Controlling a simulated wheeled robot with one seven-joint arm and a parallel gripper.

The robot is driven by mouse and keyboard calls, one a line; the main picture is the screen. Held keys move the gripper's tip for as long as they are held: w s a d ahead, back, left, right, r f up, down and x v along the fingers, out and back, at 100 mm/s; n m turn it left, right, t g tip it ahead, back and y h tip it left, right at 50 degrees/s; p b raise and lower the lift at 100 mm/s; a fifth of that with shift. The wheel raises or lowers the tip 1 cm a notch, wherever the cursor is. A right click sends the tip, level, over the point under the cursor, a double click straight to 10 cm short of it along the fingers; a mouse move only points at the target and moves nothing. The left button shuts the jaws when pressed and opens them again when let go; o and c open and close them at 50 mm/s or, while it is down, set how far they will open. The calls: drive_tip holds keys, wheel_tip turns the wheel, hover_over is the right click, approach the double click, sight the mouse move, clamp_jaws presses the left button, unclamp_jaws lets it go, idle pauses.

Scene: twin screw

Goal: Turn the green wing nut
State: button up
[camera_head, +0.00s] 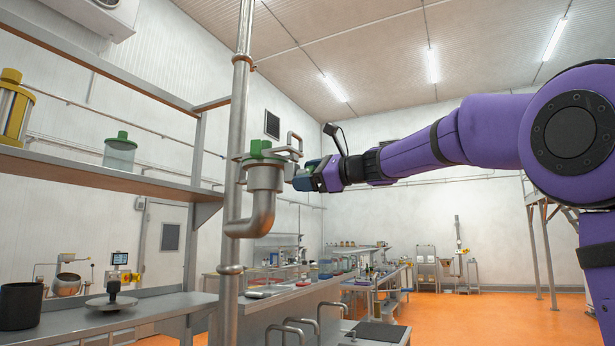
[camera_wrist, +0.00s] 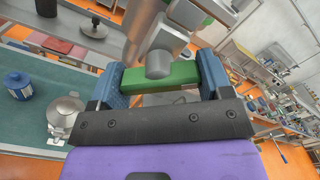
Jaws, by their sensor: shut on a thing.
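The green wing nut (camera_wrist: 180,76) shows in the wrist view as a green bar between the two blue fingers of my gripper (camera_wrist: 162,77). The fingers are shut on its two ends. A rounded metal stub (camera_wrist: 158,64) stands in front of its middle. In the head view my gripper (camera_head: 303,178) reaches from the right to the side of a metal pipe fitting (camera_head: 264,180), and a small green patch (camera_head: 311,163) shows at the jaws.
A vertical steel pipe (camera_head: 238,105) stands just left of the fitting, with a bent pipe below. A shelf (camera_head: 100,167) holds a yellow-framed container (camera_head: 14,108) and a green-lidded jar (camera_head: 120,153). Steel counters lie below. The air right of the fitting is open, apart from my arm.

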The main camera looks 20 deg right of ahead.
drive_tip(key=shift+f, duration=0.1)
drive_tip(key=o, duration=0.9)
drive_tip(key=v, duration=1)
drive_tip(key=shift+s+d, duration=0.25)
drive_tip(key=shift+d, duration=0.05)
